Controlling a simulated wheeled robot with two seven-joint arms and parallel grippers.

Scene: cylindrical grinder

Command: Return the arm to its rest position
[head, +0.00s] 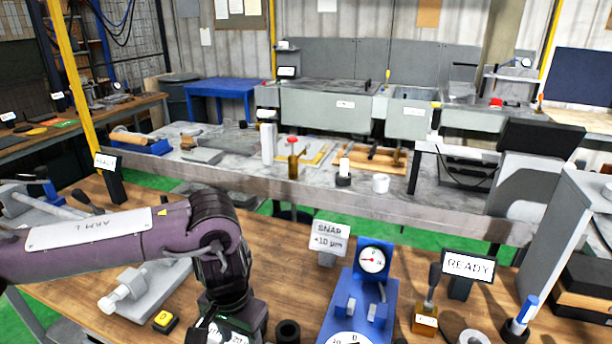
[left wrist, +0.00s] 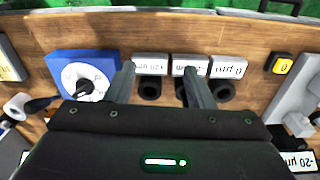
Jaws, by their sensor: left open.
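My left arm (head: 100,236), labelled ARM L, reaches in from the left in the head view and bends down over the wooden bench (head: 275,236). Its gripper (left wrist: 159,68) is open and empty in the left wrist view, the two fingers apart above the bench. Near the fingertips are small white label blocks with dark rings (left wrist: 150,90) in front of them. My right gripper is in neither view.
A blue dial gauge (head: 372,262) stands right of the gripper, and shows in the wrist view (left wrist: 85,70). A SNAP sign (head: 330,240) and a READY sign (head: 468,265) stand on the bench. A yellow button (head: 165,320) and grey fixture (head: 150,290) lie left.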

